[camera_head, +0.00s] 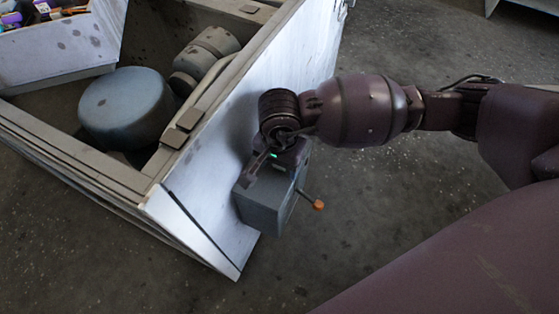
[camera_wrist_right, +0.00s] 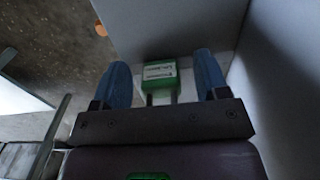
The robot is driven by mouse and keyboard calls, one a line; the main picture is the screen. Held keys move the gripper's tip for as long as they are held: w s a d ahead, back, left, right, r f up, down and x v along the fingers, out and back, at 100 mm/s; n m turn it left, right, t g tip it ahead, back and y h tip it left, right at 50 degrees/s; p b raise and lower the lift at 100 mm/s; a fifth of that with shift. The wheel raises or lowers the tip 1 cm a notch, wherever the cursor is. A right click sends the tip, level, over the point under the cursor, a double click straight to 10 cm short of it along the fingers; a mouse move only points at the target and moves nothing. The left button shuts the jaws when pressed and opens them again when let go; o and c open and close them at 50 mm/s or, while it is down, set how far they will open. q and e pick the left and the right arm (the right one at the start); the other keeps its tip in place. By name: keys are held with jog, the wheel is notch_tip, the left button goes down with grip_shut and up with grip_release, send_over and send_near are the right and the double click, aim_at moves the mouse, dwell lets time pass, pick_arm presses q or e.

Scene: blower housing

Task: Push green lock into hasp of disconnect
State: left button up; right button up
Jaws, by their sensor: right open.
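The grey disconnect box (camera_head: 262,207) is mounted on the outer side of the pale housing wall, with an orange-tipped handle (camera_head: 318,205) on its right. The orange tip also shows at the upper left of the wrist view (camera_wrist_right: 100,27). The green lock (camera_wrist_right: 160,81) has a white label and two metal shackle legs pointing toward my gripper. It lies against or close to a grey face. My right gripper (camera_wrist_right: 163,75) is open, its blue fingers either side of the lock with gaps. In the head view the right gripper (camera_head: 268,166) is over the box's top; the hasp cannot be made out.
The housing's open frame (camera_head: 85,165) holds a round blue-grey drum (camera_head: 125,107) and a motor-like cylinder (camera_head: 213,42). A tray (camera_head: 60,52) with small coloured items stands at upper left. The floor right of the box is clear apart from my arm above.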

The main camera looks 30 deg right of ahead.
notch_tip(320, 180, up, 4)
jog(key=shift+w+f+p, duration=0.1)
jog(key=shift+w+p, duration=0.05)
jog(key=shift+p, duration=0.55)
notch_tip(320, 180, up, 6)
jog(key=shift+f+p, duration=0.1)
jog(key=shift+p, duration=0.75)
jog(key=shift+r, duration=0.6)
pick_arm(q)
jog(key=shift+s+a+r+n, duration=0.4)
jog(key=shift+s, duration=0.05)
jog(key=shift+w+d+r, duration=0.1)
jog(key=shift+w+r, duration=0.1)
